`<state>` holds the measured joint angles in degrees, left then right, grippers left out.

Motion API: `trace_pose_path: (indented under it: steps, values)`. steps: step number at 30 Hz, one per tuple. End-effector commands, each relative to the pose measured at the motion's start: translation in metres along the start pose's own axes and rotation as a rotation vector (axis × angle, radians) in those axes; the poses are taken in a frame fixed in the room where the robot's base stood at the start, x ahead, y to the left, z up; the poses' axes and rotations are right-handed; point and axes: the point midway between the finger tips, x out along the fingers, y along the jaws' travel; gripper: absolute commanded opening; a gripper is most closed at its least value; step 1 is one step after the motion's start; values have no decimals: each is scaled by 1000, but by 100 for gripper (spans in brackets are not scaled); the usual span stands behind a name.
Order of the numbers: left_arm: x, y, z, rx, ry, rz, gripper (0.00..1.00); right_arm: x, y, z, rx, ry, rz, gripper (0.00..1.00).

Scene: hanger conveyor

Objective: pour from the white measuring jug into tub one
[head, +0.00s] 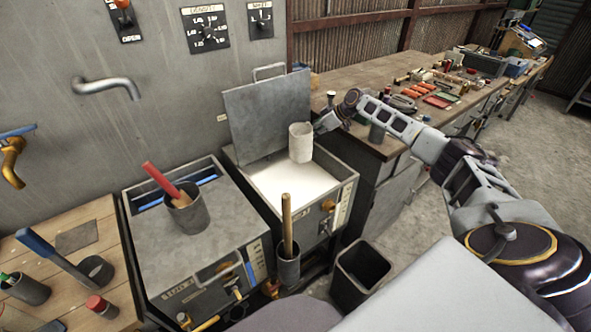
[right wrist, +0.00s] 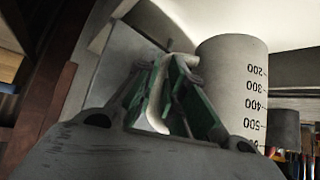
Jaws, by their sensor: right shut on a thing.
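The white measuring jug (head: 301,142) is held roughly upright above the open tub (head: 292,187), whose lid (head: 267,115) stands raised behind it and whose inside is bright white. My right gripper (head: 321,127) is at the jug's right side. In the right wrist view its green-padded fingers (right wrist: 165,95) are closed on the jug's pale handle, beside the jug's wall (right wrist: 235,85) with its printed scale. The jug's contents are hidden. A second tub (head: 205,245) with a mostly covered top stands to the left. I cannot read which is tub one. My left gripper is not in view.
A grey cup (head: 187,212) with a red-handled tool stands on the left tub. A holder (head: 288,268) with a wooden-handled tool hangs at the open tub's front. A black bin (head: 362,268) stands on the floor. A cluttered workbench (head: 355,78) is at the right.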

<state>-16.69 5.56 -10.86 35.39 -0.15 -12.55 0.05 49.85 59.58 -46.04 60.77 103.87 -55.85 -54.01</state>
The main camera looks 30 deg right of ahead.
Motion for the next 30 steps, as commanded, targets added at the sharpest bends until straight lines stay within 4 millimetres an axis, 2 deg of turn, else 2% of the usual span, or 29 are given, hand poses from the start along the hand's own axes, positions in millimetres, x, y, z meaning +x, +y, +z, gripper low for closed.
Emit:
trace_pose_path:
  steps: [1,5,16,30]
  values:
    - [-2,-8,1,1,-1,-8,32,-3,0,-3,0,1,0,0]
    - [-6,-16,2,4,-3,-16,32,-7,0,-8,0,2,0,0]
    - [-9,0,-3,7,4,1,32,-13,0,-13,0,2,1,0]
    - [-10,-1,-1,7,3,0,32,-13,0,-13,0,2,1,0]
